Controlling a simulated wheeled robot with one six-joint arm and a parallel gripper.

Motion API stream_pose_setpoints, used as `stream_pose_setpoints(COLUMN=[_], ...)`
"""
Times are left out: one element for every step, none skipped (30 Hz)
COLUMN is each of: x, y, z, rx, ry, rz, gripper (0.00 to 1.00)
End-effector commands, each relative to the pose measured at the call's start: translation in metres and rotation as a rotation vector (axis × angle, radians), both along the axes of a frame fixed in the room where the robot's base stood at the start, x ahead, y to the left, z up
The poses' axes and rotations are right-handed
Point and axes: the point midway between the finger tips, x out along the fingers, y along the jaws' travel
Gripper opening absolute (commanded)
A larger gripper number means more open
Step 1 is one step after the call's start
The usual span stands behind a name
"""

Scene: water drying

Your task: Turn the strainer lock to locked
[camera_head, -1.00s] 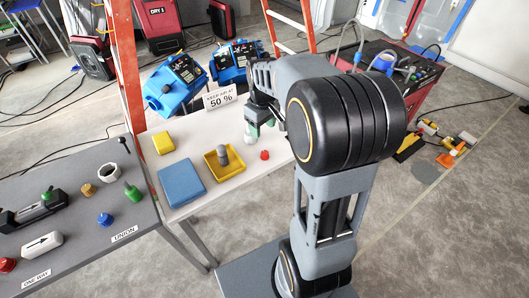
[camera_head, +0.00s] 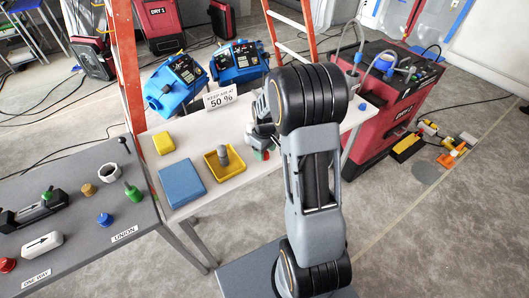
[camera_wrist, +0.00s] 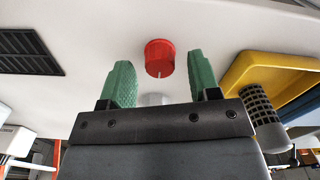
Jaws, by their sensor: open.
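A red round knob (camera_wrist: 160,56) with a short white mark on its side is on the white table, in the upper middle of the wrist view. In the head view only a bit of the red knob (camera_head: 266,154) shows beside my gripper (camera_head: 260,142). In the wrist view the green fingers of my gripper (camera_wrist: 159,66) are apart, one on each side of the knob, with gaps showing. I cannot read a lock label.
The white table (camera_head: 190,145) also holds a blue block (camera_head: 182,184), a yellow block (camera_head: 163,143) and a "50 %" sign (camera_head: 220,97). A grey bench (camera_head: 80,222) with fittings stands at left. A dark vent (camera_wrist: 38,52) is left of the fingers.

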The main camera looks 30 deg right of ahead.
Motion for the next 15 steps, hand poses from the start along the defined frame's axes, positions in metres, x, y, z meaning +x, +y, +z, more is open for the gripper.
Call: stream_pose_setpoints(x=[-0.0004,-0.0003,-0.0003,-0.0003,-0.0003,-0.0003,-0.0003,-0.0003,-0.0003,-0.0004,-0.0003,-0.0004,-0.0003,-0.0004,-0.0003], y=[0.0001,0.0,-0.0001,-0.0001,-0.0001,-0.0001,-0.0001,-0.0001,-0.0001,-0.0001,-0.0001,-0.0001,-0.0001,-0.0001,-0.0001], z=[-0.0039,-0.0057,-0.0075,-0.0086,-0.0094,-0.0101,-0.0104,-0.0107,-0.0108,-0.0108,-0.0108,-0.0108,-0.0108,-0.0107,-0.0107], rx=[0.001,0.001,0.0,0.0,0.0,0.0,0.0,0.0,0.0,0.0,0.0,0.0,0.0,0.0,0.0], ry=[0.001,0.001,0.001,0.001,0.0,0.0,0.0,0.0,0.0,0.0,0.0,0.0,0.0,0.0,0.0], rz=[0.0,0.0,0.0,-0.001,-0.001,-0.001,-0.001,-0.001,-0.001,-0.001,-0.001,-0.001,-0.001,-0.001,-0.001], gripper=[0.56,0.56,0.56,0.56,0.56,0.56,0.56,0.56,0.56,0.56,0.56,0.56,0.56,0.56,0.54])
